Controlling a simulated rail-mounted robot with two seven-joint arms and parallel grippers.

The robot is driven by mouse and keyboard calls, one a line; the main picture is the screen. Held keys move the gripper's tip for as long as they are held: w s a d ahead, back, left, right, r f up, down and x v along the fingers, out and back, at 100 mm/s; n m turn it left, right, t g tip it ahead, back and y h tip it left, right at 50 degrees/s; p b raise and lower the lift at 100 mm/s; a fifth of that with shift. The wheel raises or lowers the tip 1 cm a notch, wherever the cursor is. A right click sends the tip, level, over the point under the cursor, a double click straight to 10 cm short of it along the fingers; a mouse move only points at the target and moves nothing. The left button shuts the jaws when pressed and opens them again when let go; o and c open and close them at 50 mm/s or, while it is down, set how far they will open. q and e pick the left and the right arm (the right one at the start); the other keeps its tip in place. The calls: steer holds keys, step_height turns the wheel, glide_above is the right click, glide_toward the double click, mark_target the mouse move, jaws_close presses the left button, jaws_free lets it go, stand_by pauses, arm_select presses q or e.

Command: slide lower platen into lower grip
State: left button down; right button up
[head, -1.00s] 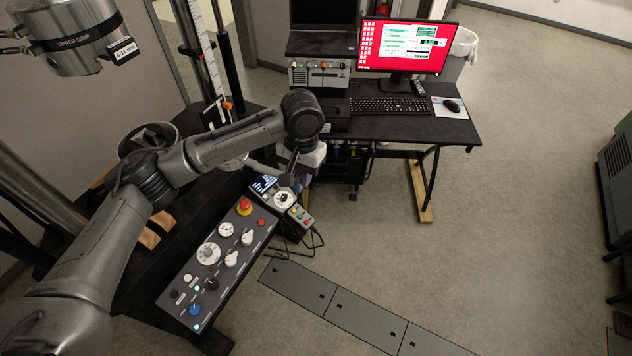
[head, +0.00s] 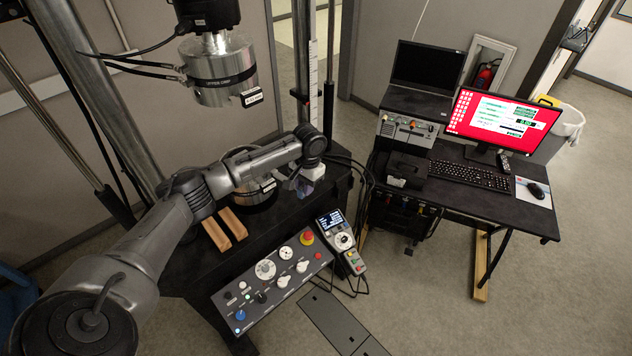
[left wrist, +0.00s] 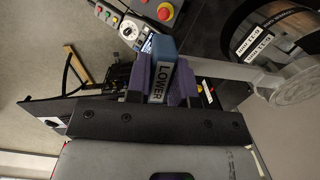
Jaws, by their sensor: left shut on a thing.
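My left gripper (left wrist: 162,85) has purple fingers and is shut on a blue handle (left wrist: 163,58) with a white LOWER label. A pale grey bar runs right from the handle to a round metal disc, the lower platen (left wrist: 296,86), in the left wrist view. The lower grip (left wrist: 262,35), a round metal body with a size label, shows just above the platen there; I cannot tell whether they touch. In the head view the left gripper (head: 305,184) is right of the lower grip (head: 265,188), which my arm partly hides. The right gripper is not in view.
The upper grip (head: 222,75) hangs above the lower grip. Wooden strips (head: 224,229) lie on the black machine table (head: 185,262). A control panel (head: 270,278) and handset (head: 341,238) are at its front. A desk with a red-screened monitor (head: 503,122) stands right.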

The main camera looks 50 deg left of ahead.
arm_select(q)
steer(key=s+a+f+m, duration=0.1)
steer(key=s+f+m, duration=0.1)
steer(key=s+f, duration=0.1)
steer(key=shift+s+f+b, duration=0.4)
steer(key=shift+f, duration=0.45)
steer(key=shift+a+r, duration=0.1)
stand_by(0.4)
steer(key=shift+a+y+p, duration=0.1)
steer(key=shift+y+p, duration=0.2)
steer(key=shift+p, duration=0.35)
